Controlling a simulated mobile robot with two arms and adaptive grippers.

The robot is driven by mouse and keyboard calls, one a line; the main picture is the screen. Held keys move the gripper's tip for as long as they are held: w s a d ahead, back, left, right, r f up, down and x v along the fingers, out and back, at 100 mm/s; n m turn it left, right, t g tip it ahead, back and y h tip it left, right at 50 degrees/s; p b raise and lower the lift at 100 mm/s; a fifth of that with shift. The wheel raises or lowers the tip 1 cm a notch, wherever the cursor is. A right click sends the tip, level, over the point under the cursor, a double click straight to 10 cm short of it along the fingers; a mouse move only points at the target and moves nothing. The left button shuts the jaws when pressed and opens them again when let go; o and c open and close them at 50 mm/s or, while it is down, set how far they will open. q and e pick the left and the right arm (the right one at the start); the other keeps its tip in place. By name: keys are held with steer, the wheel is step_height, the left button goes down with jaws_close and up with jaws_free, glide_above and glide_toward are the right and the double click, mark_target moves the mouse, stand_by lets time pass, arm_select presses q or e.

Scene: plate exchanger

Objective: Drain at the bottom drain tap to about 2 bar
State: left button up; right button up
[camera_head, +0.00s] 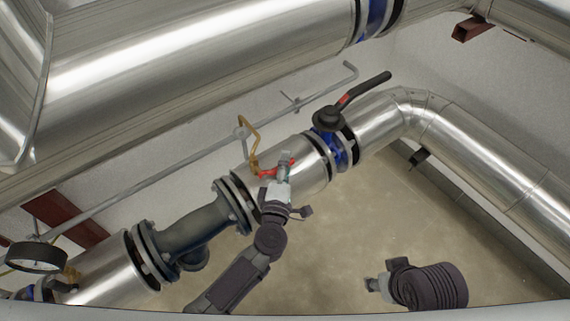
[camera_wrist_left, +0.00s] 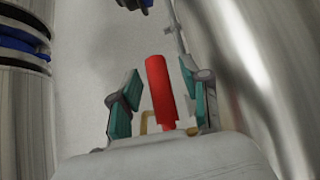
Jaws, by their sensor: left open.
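A small tap with a red lever (camera_head: 268,173) sits on the lower silver pipe, beside a bent brass tube (camera_head: 252,130). My left gripper (camera_head: 285,158) is at this tap and covers part of it. In the left wrist view the red lever (camera_wrist_left: 159,88) stands between the two open teal-padded fingers, with a visible gap on each side. A round black-rimmed gauge (camera_head: 37,257) is at the lower left; its reading cannot be made out. My right gripper (camera_head: 373,285) is at the lower right, away from the pipe; its fingers are too small to judge.
A blue valve (camera_head: 330,145) with a long black lever (camera_head: 365,89) is just right of the tap. A large silver pipe (camera_head: 200,60) crosses above, and a thin grey pipe (camera_head: 190,155) runs along the wall. The floor (camera_head: 350,225) between the pipes is clear.

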arm_select(q)
jaws_close()
stand_by(0.4)
